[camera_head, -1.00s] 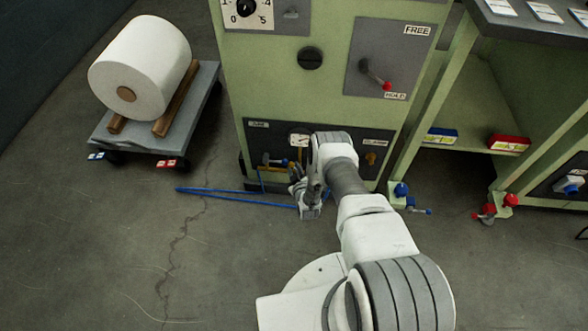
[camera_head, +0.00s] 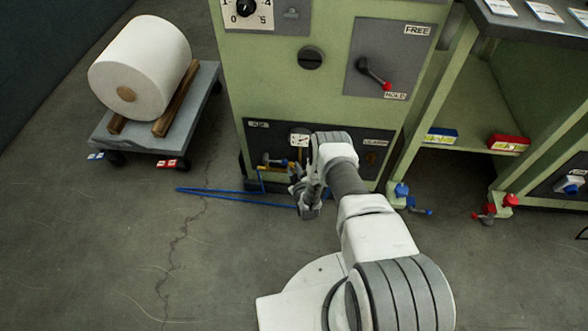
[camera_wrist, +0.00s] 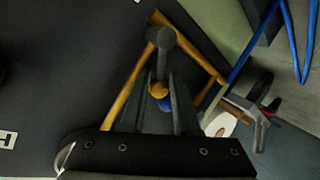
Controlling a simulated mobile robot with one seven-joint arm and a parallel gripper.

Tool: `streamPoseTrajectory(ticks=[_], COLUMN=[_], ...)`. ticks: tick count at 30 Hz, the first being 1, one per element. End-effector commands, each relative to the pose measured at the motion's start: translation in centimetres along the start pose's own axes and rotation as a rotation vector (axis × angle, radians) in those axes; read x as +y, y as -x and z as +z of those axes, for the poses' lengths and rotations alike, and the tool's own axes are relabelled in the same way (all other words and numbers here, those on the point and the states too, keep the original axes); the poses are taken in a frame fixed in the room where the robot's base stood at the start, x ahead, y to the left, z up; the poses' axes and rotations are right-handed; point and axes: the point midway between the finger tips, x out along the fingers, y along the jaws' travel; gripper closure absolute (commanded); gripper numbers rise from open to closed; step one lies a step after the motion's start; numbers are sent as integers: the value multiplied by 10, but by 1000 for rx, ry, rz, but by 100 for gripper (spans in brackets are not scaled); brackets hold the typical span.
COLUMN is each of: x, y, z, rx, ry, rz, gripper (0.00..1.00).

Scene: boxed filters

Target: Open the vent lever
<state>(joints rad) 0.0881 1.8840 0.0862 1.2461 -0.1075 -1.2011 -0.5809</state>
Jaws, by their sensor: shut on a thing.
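My gripper (camera_head: 309,190) is low in front of the dark lower panel (camera_head: 345,170) of the green machine. In the wrist view my gripper (camera_wrist: 161,88) has its fingers closed around the end of a grey lever (camera_wrist: 160,45), which I take as the vent lever. A yellow and a blue part show between the fingers, and I cannot tell whether they touch. Yellow bars (camera_wrist: 200,58) run on both sides of the fingers. In the head view my arm and gripper hide the lever.
A gauge (camera_head: 299,138) sits above my gripper. A thin blue hose (camera_head: 235,198) lies on the floor to the left. A cart (camera_head: 152,143) with a white roll (camera_head: 140,68) stands farther left. A shelf bench (camera_head: 473,145) is close on the right. The floor in front is open.

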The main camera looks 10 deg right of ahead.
Motion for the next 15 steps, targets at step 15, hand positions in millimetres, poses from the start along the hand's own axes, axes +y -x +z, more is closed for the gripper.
streamPoseTrajectory(ticks=[15], x=[4], y=[0], z=[1], rx=[27], ry=[-51], rz=[-5], gripper=[100])
